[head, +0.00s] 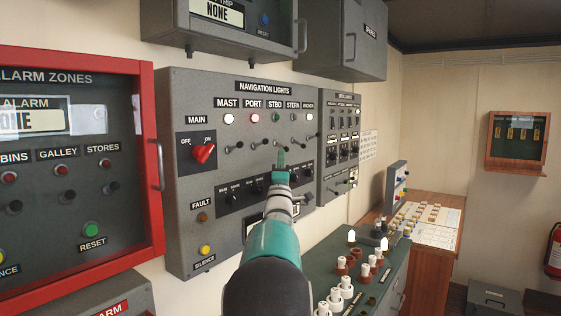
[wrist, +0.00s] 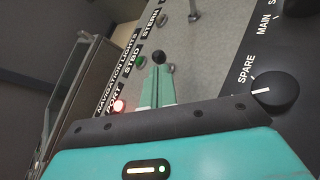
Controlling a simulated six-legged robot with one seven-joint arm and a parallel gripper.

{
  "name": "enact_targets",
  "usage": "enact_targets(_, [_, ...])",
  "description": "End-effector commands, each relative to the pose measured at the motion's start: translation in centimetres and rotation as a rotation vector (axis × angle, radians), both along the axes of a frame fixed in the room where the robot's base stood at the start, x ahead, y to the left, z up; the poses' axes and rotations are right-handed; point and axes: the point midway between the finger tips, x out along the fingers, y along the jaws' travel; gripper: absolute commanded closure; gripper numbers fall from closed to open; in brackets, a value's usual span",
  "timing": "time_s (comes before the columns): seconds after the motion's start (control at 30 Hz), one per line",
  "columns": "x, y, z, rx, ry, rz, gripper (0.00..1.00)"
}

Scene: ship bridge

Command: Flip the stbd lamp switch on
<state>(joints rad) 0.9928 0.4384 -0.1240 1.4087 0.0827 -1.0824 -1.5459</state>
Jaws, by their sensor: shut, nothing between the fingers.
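The stbd lamp (head: 276,117) is a dull green lens under the STBD label on the grey navigation lights panel (head: 180,240); the lamp also shows in the wrist view (wrist: 140,62). Its switch is a small lever with a dark ball knob (wrist: 158,57). In the head view the lever is largely hidden at my fingertips. My gripper (head: 281,154) is shut and empty, pointing at the panel. In the wrist view its teal fingertips (wrist: 157,82) are right at the knob; I cannot tell if they touch it.
The neighbouring port lever (head: 257,145) and stern lever (head: 297,144) stand close on either side. The port lamp (head: 254,118) is lit. A row of black knobs (head: 232,198) lies below. A red-framed alarm panel (head: 158,200) is at left, a green console (head: 372,308) at lower right.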

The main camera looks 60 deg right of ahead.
Motion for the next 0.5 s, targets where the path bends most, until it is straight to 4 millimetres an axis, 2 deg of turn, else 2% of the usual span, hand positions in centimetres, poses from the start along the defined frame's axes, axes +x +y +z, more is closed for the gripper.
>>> enact_targets(0.5, [-0.40, 0.12, 0.57, 0.013, 0.094, 0.000, 1.00])
